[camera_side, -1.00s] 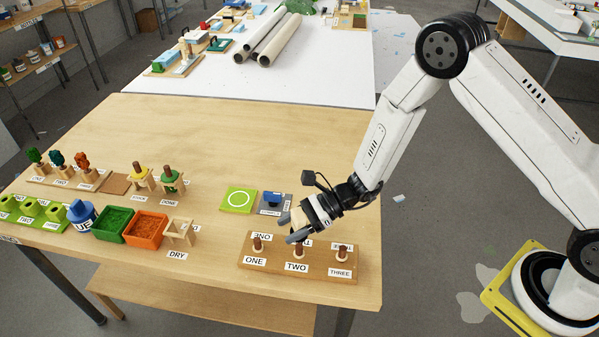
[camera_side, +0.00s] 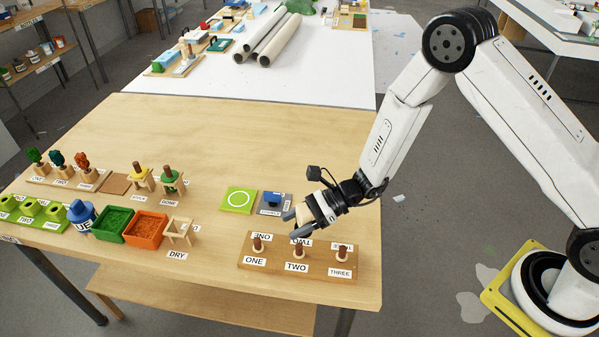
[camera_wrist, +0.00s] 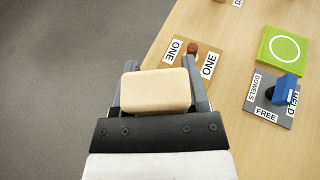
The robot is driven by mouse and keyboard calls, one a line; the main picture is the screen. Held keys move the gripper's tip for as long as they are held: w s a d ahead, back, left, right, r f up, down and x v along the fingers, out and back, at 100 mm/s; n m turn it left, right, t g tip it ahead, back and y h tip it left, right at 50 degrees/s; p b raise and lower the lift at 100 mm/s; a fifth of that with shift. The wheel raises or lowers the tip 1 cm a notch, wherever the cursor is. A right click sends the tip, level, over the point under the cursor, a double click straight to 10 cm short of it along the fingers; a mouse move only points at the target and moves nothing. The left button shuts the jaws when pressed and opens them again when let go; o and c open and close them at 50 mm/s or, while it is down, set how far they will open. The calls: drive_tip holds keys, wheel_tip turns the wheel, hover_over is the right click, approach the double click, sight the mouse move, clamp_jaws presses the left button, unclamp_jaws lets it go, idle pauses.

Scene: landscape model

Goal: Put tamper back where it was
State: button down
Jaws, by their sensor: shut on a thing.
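My gripper (camera_wrist: 155,92) is shut on a beige block with rounded edges (camera_wrist: 155,90), which also shows partly between the fingers in the side view (camera_side: 304,217). I cannot tell from its shape whether this block is the tamper. The gripper is above the back edge of a wooden board (camera_side: 322,272) labelled ONE, TWO and THREE. Brown-topped pegs stand at ONE (camera_side: 257,243), TWO (camera_side: 299,250) and THREE (camera_side: 342,252). The held block is apart from the board. In the wrist view the block and gripper hide part of the board.
A blue block (camera_wrist: 286,88) sits on a grey labelled plate (camera_wrist: 263,112), beside a green square with a white ring (camera_side: 239,199). Green (camera_side: 96,235) and orange (camera_side: 131,241) bins, a blue container (camera_side: 80,218) and small stands are at left. The table's back middle is clear.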

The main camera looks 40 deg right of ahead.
drive_tip(key=s+d+r+m+t+h, duration=0.1)
drive_tip(key=s+d+m+t, duration=0.2)
drive_tip(key=d, duration=0.6)
drive_tip(key=s+d+r+m+t+h, duration=0.2)
drive_tip(key=s+d, duration=0.4)
drive_tip(key=d, duration=0.3)
drive_tip(key=shift+r+m+t, duration=0.15)
drive_tip(key=shift+m+t, duration=0.25)
drive_tip(key=shift+w, duration=0.1)
drive_tip(key=w+f, duration=0.2)
drive_tip(key=w, duration=0.2)
drive_tip(key=w+f, duration=0.3)
drive_tip(key=w, duration=0.1)
drive_tip(key=w+f, duration=0.3)
drive_tip(key=w, duration=0.1)
drive_tip(key=shift+w+a+f, duration=0.1)
drive_tip(key=shift+w+f, duration=0.6)
